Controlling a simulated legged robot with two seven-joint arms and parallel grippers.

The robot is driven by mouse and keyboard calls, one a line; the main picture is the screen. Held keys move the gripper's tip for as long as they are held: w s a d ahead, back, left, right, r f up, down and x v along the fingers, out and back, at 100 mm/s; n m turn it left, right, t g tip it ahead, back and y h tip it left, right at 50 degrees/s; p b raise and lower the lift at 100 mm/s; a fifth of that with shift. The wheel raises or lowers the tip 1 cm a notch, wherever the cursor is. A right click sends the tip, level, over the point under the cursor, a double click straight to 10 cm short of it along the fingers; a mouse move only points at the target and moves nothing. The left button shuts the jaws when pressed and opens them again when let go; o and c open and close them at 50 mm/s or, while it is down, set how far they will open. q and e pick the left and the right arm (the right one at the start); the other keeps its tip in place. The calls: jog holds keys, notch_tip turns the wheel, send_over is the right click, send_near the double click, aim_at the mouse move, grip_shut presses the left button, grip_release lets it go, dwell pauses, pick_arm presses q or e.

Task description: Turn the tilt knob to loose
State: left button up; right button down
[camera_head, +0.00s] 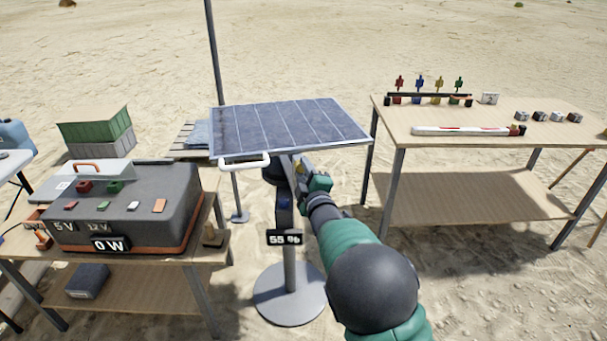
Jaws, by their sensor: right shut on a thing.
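The solar panel (285,126) is mounted on a grey post (290,262) with a round base, and a white handle (245,162) runs along its front edge. My right gripper (299,172) is at the panel's mount, just under the front edge, shut on what appears to be the tilt knob. The knob is almost wholly hidden by the fingers, and its setting cannot be read. A display (284,238) on the post reads 55 %. My left gripper is not in view.
At left, a table holds a dark power box (130,215) reading 0 W. At right, a wooden table (480,118) carries several coloured connectors, a red and white tube (462,131) and small blocks.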

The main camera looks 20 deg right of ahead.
jog(key=shift+a+f+n, duration=0.15)
jog(key=shift+f+n, duration=0.1)
jog(key=shift+n, duration=0.75)
jog(key=c, duration=1.1)
grip_release()
jog(key=shift+s, duration=0.1)
jog(key=shift+o, duration=0.2)
jog(key=s+p, duration=0.1)
jog(key=s, duration=1.5)
jog(key=shift+s+a+r, duration=0.15)
jog(key=shift+s, duration=0.25)
